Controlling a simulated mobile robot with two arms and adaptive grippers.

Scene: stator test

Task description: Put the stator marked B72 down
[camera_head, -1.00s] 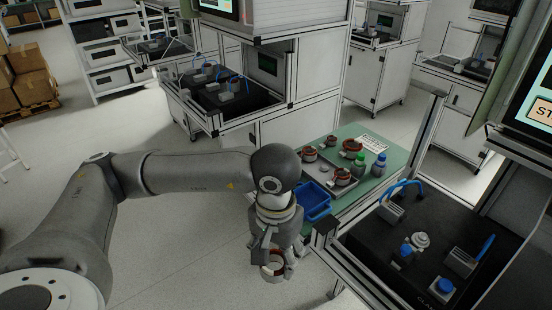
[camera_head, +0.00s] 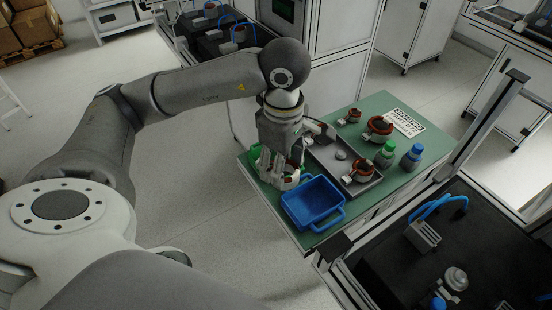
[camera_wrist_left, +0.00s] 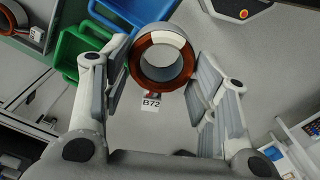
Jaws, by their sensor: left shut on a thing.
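The stator marked B72 (camera_wrist_left: 161,57), a ring with a grey shell, a copper-coloured winding and a white tag, is between the fingers of my left gripper (camera_wrist_left: 160,85) in the wrist view. The gripper is shut on it. In the head view my left gripper (camera_head: 283,178) hangs at the left end of the green table top (camera_head: 378,105), beside the blue bin. Its fingers hide most of the stator there. I cannot tell how high it is held. My right gripper is not in view.
A blue bin (camera_head: 313,205) stands at the table's front edge, with a green bin (camera_head: 254,160) partly hidden behind my gripper. A grey tray (camera_head: 325,151) holds several parts. A red-wound stator (camera_head: 379,127), green bottle (camera_head: 386,153), blue bottle (camera_head: 411,157) and sign (camera_head: 408,122) are to the right.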

